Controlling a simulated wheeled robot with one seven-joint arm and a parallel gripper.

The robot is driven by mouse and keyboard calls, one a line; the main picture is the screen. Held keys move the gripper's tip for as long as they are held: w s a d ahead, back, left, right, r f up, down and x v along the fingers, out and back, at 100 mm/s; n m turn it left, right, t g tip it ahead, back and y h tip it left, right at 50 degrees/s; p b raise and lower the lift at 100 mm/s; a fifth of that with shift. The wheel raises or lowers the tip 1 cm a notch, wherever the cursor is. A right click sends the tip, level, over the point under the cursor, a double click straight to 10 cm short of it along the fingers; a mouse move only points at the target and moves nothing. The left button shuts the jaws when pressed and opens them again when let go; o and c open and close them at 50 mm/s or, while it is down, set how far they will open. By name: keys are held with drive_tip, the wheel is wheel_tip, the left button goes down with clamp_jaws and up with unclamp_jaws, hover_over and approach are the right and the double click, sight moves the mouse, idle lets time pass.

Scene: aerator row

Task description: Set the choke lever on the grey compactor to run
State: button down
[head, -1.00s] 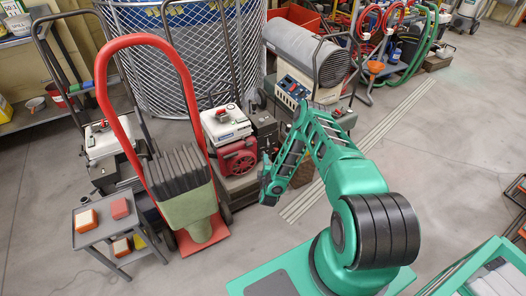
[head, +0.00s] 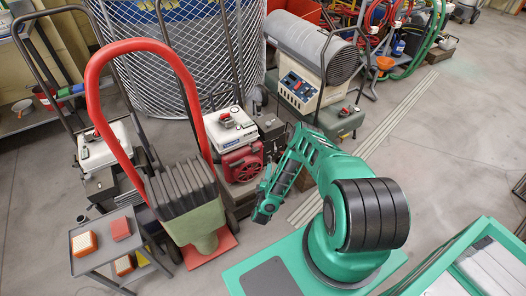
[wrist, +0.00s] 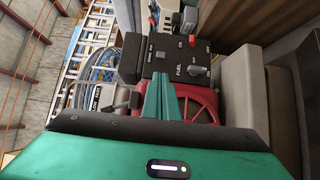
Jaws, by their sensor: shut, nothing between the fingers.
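In the head view, the machine with a white top and red engine (head: 242,163) stands left of my gripper (head: 263,208). I cannot tell for sure that it is the grey compactor. In the wrist view, a black engine panel (wrist: 178,58) carries a FUEL knob (wrist: 197,71), a red switch by an ON mark (wrist: 193,41) and small lettering near a slot (wrist: 151,52). A grey lever (wrist: 134,99) sits by a small label at the left. I cannot tell which part is the choke lever. My gripper (wrist: 160,80) is shut and empty, its green fingers in front of the red fan cover (wrist: 200,104).
A red-handled cart (head: 208,250) and a small grey side table (head: 85,262) stand at the left. A grey heater-like machine (head: 318,55) stands behind. A wire mesh cage (head: 190,65) closes off the back. Open floor (head: 450,140) lies to the right.

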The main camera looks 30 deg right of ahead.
drive_tip(key=shift+w+d, duration=0.2)
drive_tip(key=shift+w, duration=0.05)
drive_tip(key=shift+w+a, duration=0.1)
drive_tip(key=x, duration=1)
drive_tip(key=shift+a, duration=0.1)
drive_tip(key=shift+a+n+y, duration=0.15)
drive_tip(key=shift+n+y, duration=0.15)
